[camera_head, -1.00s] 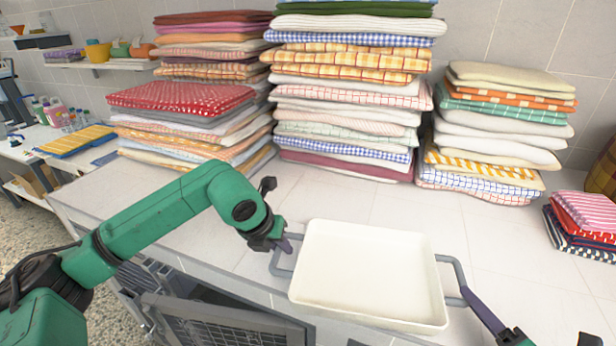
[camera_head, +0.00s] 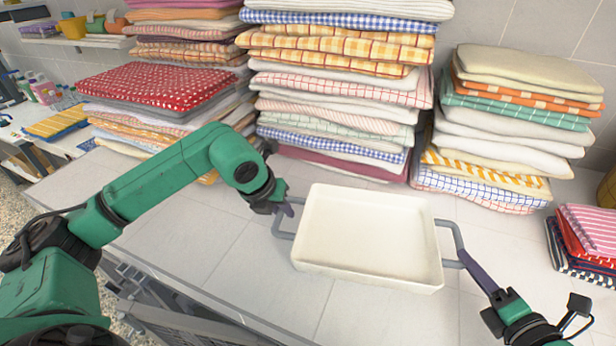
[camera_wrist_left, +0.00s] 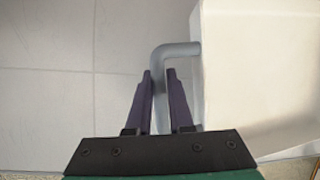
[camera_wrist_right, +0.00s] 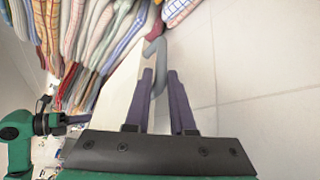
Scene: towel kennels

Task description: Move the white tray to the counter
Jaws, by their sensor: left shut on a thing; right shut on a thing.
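The white tray (camera_head: 368,235) is a shallow, empty rectangular pan with a grey loop handle on each short side. It appears roughly level over the pale tiled counter (camera_head: 225,235); I cannot tell whether it touches. My left gripper (camera_head: 287,208) is shut on the left handle, which runs between its purple fingers in the left wrist view (camera_wrist_left: 160,80). My right gripper (camera_head: 470,262) is shut on the right handle, also seen between the fingers in the right wrist view (camera_wrist_right: 159,78). The tray's white side (camera_wrist_left: 240,80) fills the right of the left wrist view.
Tall stacks of folded towels (camera_head: 335,100) stand along the back, close behind the tray. Another towel stack (camera_head: 505,130) is at back right, and a small striped pile (camera_head: 585,240) at the right edge. Bare counter lies left of the tray and in front of it.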

